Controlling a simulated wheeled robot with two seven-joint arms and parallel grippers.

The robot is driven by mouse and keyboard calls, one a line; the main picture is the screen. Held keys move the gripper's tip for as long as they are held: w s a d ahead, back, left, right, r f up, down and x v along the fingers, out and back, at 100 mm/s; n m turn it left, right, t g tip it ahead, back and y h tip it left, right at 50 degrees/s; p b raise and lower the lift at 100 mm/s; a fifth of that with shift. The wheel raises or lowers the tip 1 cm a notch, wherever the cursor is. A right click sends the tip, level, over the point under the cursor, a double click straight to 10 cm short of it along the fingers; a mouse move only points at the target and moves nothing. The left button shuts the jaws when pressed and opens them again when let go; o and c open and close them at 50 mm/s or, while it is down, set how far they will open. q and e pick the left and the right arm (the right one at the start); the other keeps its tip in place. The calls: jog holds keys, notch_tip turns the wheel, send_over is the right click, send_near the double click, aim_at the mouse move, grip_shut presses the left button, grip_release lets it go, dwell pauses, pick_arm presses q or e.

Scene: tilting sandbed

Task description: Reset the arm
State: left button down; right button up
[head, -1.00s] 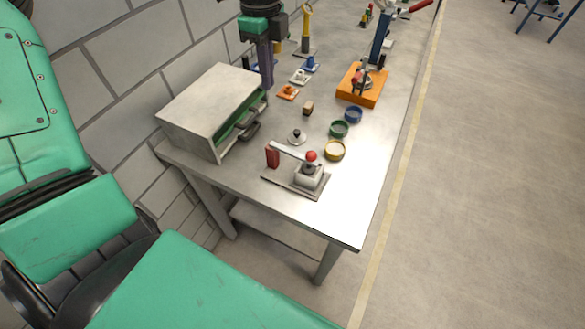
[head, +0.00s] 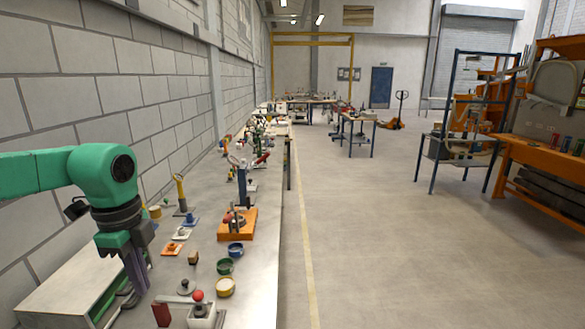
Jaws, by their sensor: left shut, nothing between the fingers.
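My left arm comes in from the left in the head view, green with a dark wrist. My left gripper (head: 133,285) points down over the bench, beside the grey metal box (head: 68,285) with the green drawer. Its fingers are together with nothing seen between them. My right gripper is not in view.
The workbench (head: 262,275) runs along the block wall. On it stand an orange block fixture (head: 236,224), a blue dish (head: 235,249), a green dish (head: 225,267), a yellow dish (head: 225,287) and a red-knobbed lever device (head: 202,315).

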pick_arm(q)
jog(key=w+d+f+n+t+h, duration=0.1)
jog(key=w+f+n+t+h, duration=0.2)
jog(key=w+f+t+h, duration=0.65)
jog(key=s+a+f+n+t+y, duration=0.4)
jog(key=a+f+n+y, duration=0.35)
jog(key=n+y, duration=0.2)
jog(key=s+d+f+n+g, duration=0.2)
jog(key=s+d+f+g, duration=0.35)
jog(key=s, duration=0.35)
jog(key=s+d+f+n+g, duration=0.2)
jog(key=s+d+f+g, duration=0.3)
jog(key=s, duration=0.5)
notch_tip(320, 180, down, 28)
jog(key=s+b, duration=0.3)
jog(key=s+a+f+g, duration=0.1)
jog(key=s+f, duration=0.6)
jog(key=s, duration=0.1)
jog(key=s+a+f+m+g+b, duration=0.1)
jog(key=s+a+f, duration=0.1)
jog(key=s+f, duration=0.6)
jog(key=shift+a, duration=0.3)
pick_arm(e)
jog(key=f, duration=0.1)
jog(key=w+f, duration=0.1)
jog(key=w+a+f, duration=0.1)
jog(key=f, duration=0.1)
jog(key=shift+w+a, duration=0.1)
